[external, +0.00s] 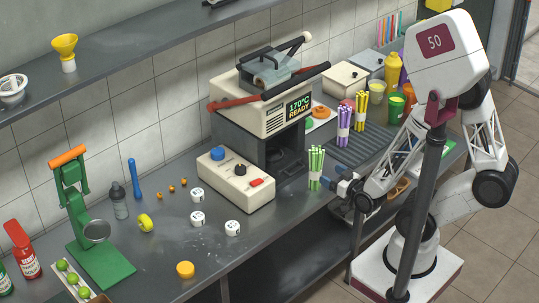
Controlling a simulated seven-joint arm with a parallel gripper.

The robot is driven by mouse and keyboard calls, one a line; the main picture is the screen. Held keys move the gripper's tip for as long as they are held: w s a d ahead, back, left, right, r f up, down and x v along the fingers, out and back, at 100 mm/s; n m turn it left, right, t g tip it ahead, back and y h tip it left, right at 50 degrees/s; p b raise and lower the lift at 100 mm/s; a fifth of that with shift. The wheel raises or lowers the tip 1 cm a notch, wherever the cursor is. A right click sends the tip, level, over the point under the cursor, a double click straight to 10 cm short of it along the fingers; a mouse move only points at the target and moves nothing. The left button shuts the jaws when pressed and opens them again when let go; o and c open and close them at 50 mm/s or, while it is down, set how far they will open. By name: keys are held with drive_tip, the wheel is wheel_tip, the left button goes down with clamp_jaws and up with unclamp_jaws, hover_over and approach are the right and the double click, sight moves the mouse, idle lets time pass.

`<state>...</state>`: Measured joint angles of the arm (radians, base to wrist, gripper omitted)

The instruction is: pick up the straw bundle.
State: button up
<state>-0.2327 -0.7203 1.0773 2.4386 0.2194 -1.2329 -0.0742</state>
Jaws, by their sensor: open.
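Three straw bundles stand upright on the grey counter, each with a pale band: a green one (316,168) near the front edge, a purple one (343,127) behind it to the right, and a yellow one (361,111) farther back. My gripper (338,180) is open, with blue fingertips, just right of the green bundle and low over the counter's front edge. It appears empty. I cannot tell whether a fingertip touches the green bundle.
The press (265,110) with its red-handled top stands behind and left of the green bundle. A control box (236,180) lies left of it. A ribbed dark tray (360,143) lies behind. Cups and a yellow bottle (393,70) stand at the back right. White round pieces (197,218) lie front left.

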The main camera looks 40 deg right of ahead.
sight(317, 149)
drive_tip(key=shift+w, duration=1.3)
drive_tip(key=shift+w, duration=0.1)
drive_tip(key=shift+w+a, duration=0.15)
drive_tip(key=shift+w, duration=1.15)
drive_tip(key=shift+w+a, duration=0.1)
drive_tip(key=shift+w, duration=1.15)
drive_tip(key=c, duration=1)
drive_tip(key=shift+r, duration=5)
